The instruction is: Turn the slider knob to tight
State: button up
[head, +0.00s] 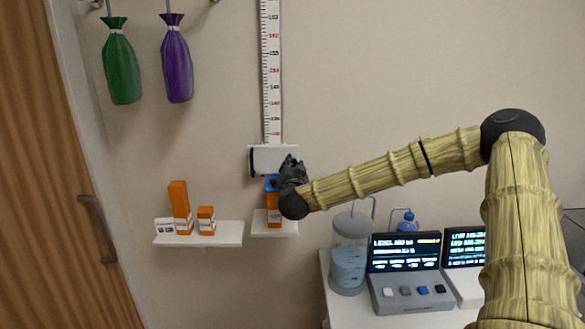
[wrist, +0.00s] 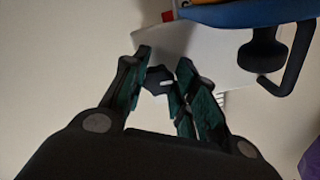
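The white slider block (head: 262,150) sits at the foot of a vertical wall ruler (head: 271,70). The wrist view shows its white plate (wrist: 215,45) and a dark faceted knob (wrist: 158,82) with a short white mark. My gripper (head: 291,163) is at the block's right side in the head view and hides the knob there. In the wrist view my gripper (wrist: 164,58) is open, with one finger on each side of the knob. A small gap shows on the left; whether the right finger touches it, I cannot tell.
A blue part (wrist: 245,13) and a black handle (wrist: 300,60) lie close by in the wrist view. An orange bottle (head: 273,216) stands on a small shelf below the slider. Another shelf (head: 200,241) holds orange boxes. Consoles (head: 405,252) stand at lower right.

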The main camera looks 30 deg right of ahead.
jog(key=shift+c, duration=1.3)
jog(key=shift+f+m+b, duration=0.15)
jog(key=shift+m+b, duration=0.15)
jog(key=shift+b, duration=0.1)
jog(key=m+b, duration=0.5)
jog(key=b, duration=0.2)
jog(key=m+b, duration=0.6)
jog(key=b, duration=0.1)
jog(key=m+b, duration=0.6)
jog(key=b, duration=0.1)
jog(key=shift+a+r+b, duration=0.1)
jog(key=shift+r+b, duration=0.15)
jog(key=shift+b, duration=0.15)
jog(key=shift+m, duration=0.3)
